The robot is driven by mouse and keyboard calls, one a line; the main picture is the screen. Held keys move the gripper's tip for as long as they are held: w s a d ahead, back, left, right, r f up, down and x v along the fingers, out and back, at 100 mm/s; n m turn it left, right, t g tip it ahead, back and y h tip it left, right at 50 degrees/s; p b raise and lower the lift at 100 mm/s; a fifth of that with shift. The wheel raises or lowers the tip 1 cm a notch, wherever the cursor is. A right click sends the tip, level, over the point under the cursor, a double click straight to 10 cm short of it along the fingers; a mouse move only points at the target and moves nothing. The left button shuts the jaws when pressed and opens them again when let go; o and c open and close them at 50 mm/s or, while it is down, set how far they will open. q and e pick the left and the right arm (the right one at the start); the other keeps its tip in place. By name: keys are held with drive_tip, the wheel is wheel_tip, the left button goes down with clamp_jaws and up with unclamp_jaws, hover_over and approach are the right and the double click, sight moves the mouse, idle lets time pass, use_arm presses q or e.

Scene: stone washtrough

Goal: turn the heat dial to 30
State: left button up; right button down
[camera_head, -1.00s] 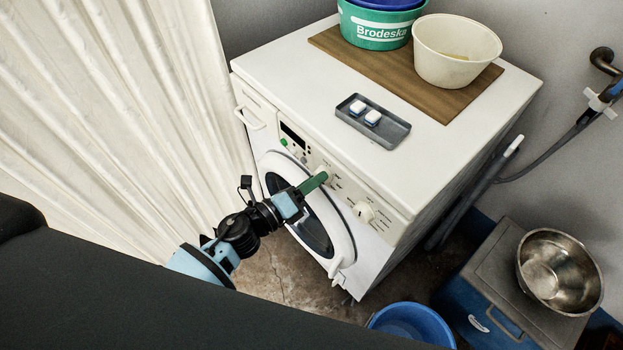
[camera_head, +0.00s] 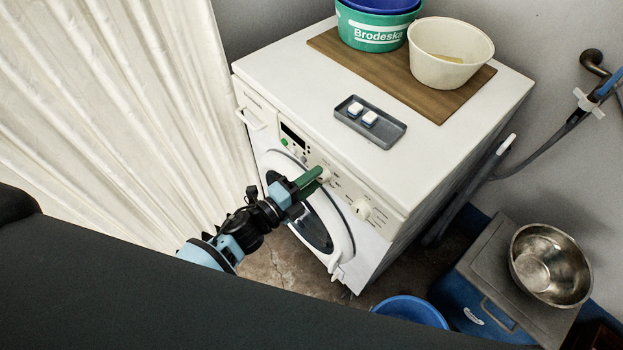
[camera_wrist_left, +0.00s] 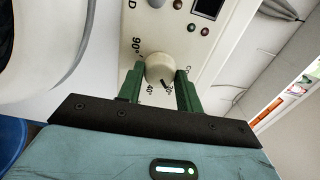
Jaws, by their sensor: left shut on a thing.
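The white washing machine (camera_head: 430,145) stands in the middle of the head view. My left gripper (camera_head: 316,178) reaches its front panel with green fingers. In the left wrist view, the heat dial (camera_wrist_left: 160,68) is a round cream knob between the two fingertips (camera_wrist_left: 159,82), and my left gripper is shut on it. Marks for 90°, 40° and 30° show around the dial. A dark pointer line on the dial slants toward the 30° mark. In the head view the dial is mostly hidden by the fingers. My right gripper is not in view.
A second white knob (camera_head: 362,209) sits to the right on the panel. The round door (camera_head: 325,228) is below. A grey tray (camera_head: 370,122) and tubs (camera_head: 452,50) stand on top. A metal bowl (camera_head: 550,265) and a blue bucket (camera_head: 412,310) are at the lower right.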

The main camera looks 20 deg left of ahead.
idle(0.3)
use_arm(q)
drive_tip(key=o, duration=1)
drive_tip(key=v, duration=0.8)
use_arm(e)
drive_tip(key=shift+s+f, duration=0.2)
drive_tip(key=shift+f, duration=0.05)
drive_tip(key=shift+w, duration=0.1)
